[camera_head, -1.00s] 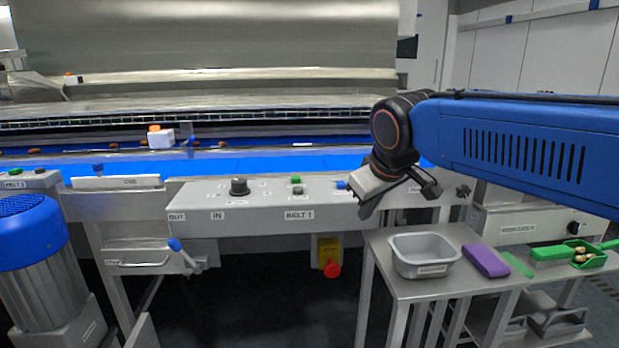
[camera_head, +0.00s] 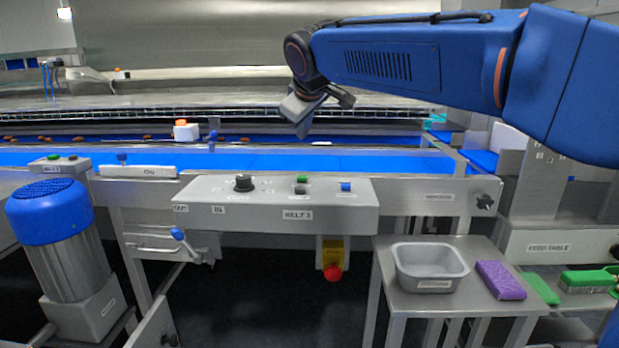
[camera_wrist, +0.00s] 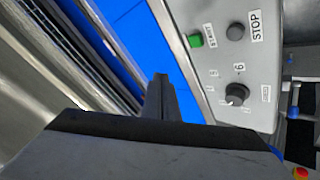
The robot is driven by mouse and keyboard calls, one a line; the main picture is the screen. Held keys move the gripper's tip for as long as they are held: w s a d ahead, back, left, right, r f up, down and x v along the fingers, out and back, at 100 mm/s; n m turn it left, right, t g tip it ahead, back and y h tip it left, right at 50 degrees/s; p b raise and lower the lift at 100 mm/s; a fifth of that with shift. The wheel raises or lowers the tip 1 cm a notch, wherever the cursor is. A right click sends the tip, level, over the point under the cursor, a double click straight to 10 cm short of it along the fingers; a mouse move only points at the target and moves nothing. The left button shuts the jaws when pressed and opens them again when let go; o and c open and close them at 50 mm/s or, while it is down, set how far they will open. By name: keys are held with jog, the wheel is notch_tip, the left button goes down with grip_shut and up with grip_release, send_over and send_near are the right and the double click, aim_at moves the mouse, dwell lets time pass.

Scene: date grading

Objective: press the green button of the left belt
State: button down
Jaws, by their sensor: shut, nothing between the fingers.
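The control panel at the far left (camera_head: 85,164) has a green button (camera_head: 55,157) and a dark button beside it; its label is too small to read surely. The middle panel, marked BELT 1 (camera_head: 340,212), has a black knob, another green button (camera_head: 302,178), a grey button and a blue one. My gripper (camera_head: 302,132) is up over the blue belt behind the middle panel, clear of both green buttons.
The blue belt (camera_head: 260,162) runs behind the panels. A blue motor (camera_head: 50,210) stands in front of the left panel. A red emergency knob (camera_head: 333,272) hangs below BELT 1. A grey tub (camera_head: 430,266) and purple sponge (camera_head: 499,280) lie on the right side table.

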jog(key=shift+a, duration=0.1)
dwell(0.3)
jog(key=shift+f, duration=4.4)
jog(key=shift+f, duration=0.85)
jog(key=shift+r, duration=0.9)
notch_tip(320, 180, up, 5)
dwell(0.8)
